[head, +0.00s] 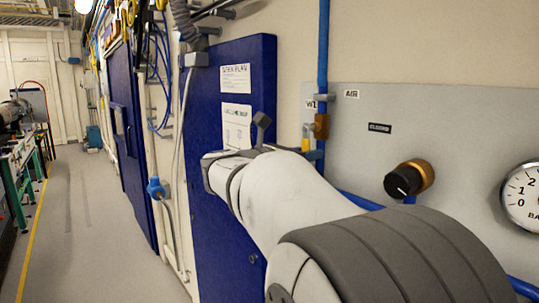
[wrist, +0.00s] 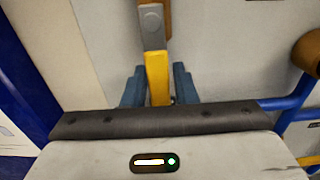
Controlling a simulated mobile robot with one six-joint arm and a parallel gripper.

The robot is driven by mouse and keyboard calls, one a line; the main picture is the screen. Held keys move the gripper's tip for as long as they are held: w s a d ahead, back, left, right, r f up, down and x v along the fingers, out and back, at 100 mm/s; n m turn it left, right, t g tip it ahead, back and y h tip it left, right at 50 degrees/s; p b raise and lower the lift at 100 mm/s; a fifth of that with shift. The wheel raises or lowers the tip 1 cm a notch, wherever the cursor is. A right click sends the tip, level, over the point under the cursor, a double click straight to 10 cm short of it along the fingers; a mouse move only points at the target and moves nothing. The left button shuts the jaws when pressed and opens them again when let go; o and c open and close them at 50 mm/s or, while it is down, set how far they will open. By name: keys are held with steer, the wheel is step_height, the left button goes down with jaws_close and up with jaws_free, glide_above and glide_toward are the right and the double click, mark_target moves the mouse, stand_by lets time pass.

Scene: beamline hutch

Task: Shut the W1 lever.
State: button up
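The W1 lever (wrist: 157,78) is a yellow handle hanging down from a grey hub with a bolt, in front of a brass valve body. In the head view the yellow lever (head: 305,143) shows small under the W1 label (head: 312,104), beside the brass valve (head: 321,126) on a vertical blue pipe. My gripper (wrist: 159,85) reaches up to the lever, with one blue-grey finger on each side of it. The fingers look open around the handle, with a narrow gap at the right; contact on the left is unclear. The handle's lower end is hidden behind my gripper's body.
A grey wall panel (head: 450,115) carries an AIR label, a black CLOSED plate (head: 380,128), a black knob (head: 403,180) on brass and a pressure gauge (head: 522,198). Blue pipes run below. A blue door (head: 215,120) stands left of the panel. The aisle floor (head: 80,220) is clear.

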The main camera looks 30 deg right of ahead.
jaws_close()
